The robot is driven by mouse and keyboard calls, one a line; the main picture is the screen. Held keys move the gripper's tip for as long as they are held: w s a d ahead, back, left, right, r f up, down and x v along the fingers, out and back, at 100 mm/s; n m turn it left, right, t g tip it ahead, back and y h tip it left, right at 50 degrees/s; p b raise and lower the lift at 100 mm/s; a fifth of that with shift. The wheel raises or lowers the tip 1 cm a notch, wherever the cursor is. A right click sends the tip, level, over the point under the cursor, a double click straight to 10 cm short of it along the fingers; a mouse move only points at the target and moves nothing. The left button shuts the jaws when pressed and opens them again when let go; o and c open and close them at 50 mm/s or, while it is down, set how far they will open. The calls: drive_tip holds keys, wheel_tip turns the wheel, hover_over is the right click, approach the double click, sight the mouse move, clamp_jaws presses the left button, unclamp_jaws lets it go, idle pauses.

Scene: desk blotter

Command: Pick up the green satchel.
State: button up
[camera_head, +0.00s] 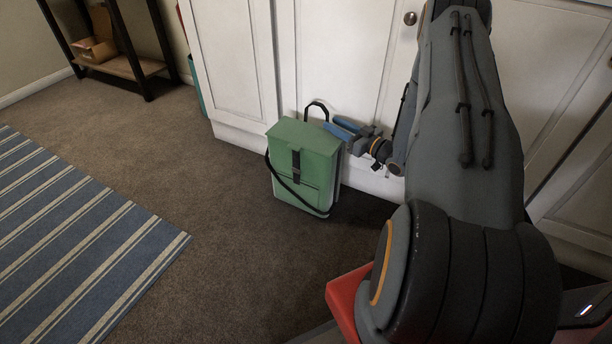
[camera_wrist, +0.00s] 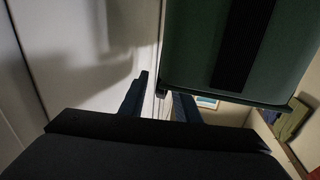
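The green satchel (camera_head: 303,160) stands upright on the carpet in front of the white cabinet, with a dark buckle strap, a side strap and a black loop handle (camera_head: 317,104) raised on top. My gripper (camera_head: 340,127) has blue fingers and is beside the satchel's upper right edge, near the handle. Its fingers are apart, with nothing seen between them. In the wrist view the satchel (camera_wrist: 188,62) fills the upper right, and my gripper (camera_wrist: 160,95) shows two dark fingers with a gap. I cannot tell whether a finger touches the satchel.
The white cabinet (camera_head: 235,60) is close behind the satchel and my gripper. A blue striped rug (camera_head: 75,240) lies at left. A dark shelf (camera_head: 125,66) with a cardboard box (camera_head: 95,50) stands at the back left. The carpet (camera_head: 200,180) left of the satchel is clear.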

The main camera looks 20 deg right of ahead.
drive_tip(key=b+x, duration=0.1)
drive_tip(key=x, duration=0.1)
drive_tip(key=b+x, duration=0.1)
drive_tip(key=x, duration=0.2)
drive_tip(key=r+b+x, duration=0.1)
drive_tip(key=x, duration=0.1)
drive_tip(key=shift+w+a+b, duration=0.25)
drive_tip(key=shift+a+b, duration=0.05)
drive_tip(key=shift+b, duration=0.05)
clamp_jaws()
idle(1.1)
